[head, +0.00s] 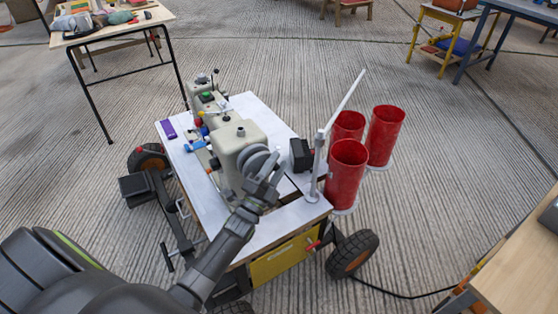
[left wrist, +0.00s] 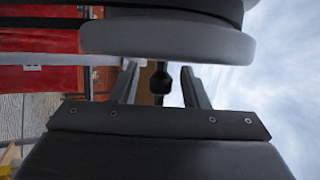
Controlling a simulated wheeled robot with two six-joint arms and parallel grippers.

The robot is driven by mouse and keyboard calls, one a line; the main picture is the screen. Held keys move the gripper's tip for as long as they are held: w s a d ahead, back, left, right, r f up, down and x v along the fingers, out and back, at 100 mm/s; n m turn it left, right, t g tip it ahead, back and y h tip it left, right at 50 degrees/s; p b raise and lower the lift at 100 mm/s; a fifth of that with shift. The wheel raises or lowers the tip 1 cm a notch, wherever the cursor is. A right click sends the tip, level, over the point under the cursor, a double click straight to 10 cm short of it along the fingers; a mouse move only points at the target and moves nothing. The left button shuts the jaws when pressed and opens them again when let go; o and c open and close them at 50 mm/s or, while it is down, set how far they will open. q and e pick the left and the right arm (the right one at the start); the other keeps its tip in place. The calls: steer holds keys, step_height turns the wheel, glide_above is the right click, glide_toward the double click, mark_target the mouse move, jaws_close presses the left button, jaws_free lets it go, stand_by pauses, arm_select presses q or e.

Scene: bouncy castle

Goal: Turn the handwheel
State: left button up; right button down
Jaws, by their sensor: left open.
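The handwheel (head: 253,157) is a grey disc on the near end of a beige machine (head: 236,135) on a white-topped wheeled cart (head: 250,104). My left gripper (head: 266,178) is right in front of it and partly covers it. In the left wrist view, the wheel's pale rim (left wrist: 170,38) fills the top. The fingers of my left gripper (left wrist: 160,72) are apart, with a small dark knob (left wrist: 160,84) visible between them. I cannot tell whether a finger touches the wheel or knob. My right gripper is not in view.
Red cylinders (head: 347,172) and a white upright bar (head: 320,150) stand at the cart's right side. A black box (head: 301,155) sits close right of the wheel. A wooden table edge (head: 520,275) is at lower right. Open floor surrounds the cart.

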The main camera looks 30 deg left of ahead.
arm_select(q)
steer(key=shift+x, duration=0.8)
jaws_close()
